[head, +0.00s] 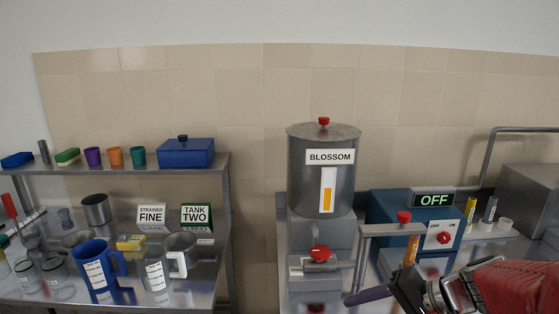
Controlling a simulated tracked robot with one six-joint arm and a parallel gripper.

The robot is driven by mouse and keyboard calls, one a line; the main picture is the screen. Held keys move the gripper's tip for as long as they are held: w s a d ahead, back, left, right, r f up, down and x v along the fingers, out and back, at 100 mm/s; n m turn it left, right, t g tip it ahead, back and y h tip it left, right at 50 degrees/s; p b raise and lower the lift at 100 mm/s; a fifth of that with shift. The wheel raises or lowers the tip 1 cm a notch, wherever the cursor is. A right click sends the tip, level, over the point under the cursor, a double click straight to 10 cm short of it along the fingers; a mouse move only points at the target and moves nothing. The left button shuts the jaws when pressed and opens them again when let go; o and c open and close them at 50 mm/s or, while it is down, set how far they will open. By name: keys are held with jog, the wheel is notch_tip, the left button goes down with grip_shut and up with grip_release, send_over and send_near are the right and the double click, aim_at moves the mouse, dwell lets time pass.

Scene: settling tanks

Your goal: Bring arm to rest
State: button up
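My red arm comes in at the lower right of the head view, partly cut off by the frame's edge. My gripper (405,290), dark and grey, points left at the end of it, in front of the machine bench. A dark purple, elongated piece (369,295) sticks out to the left by the gripper's end. I cannot tell whether it is a finger or something held. The gap between the fingers does not show clearly.
A steel tank labelled BLOSSOM (307,180) stands behind and left of my gripper. A blue box with an OFF sign (385,205) and a metal post with a red knob (404,217) are close by.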

jog(key=s+a+r+n+h, duration=0.1)
jog(key=s+r+n+h, duration=0.1)
jog(key=s, duration=0.4)
jog(key=s+a+r+n+h, duration=0.2)
jog(key=s+n+h, duration=0.2)
jog(key=s, duration=0.3)
jog(key=shift+s+n+t+h, duration=0.3)
jog(key=shift+n+t+h, duration=0.1)
jog(key=shift+h, duration=0.5)
jog(key=shift+r, duration=0.1)
jog(key=shift+c, duration=0.6)
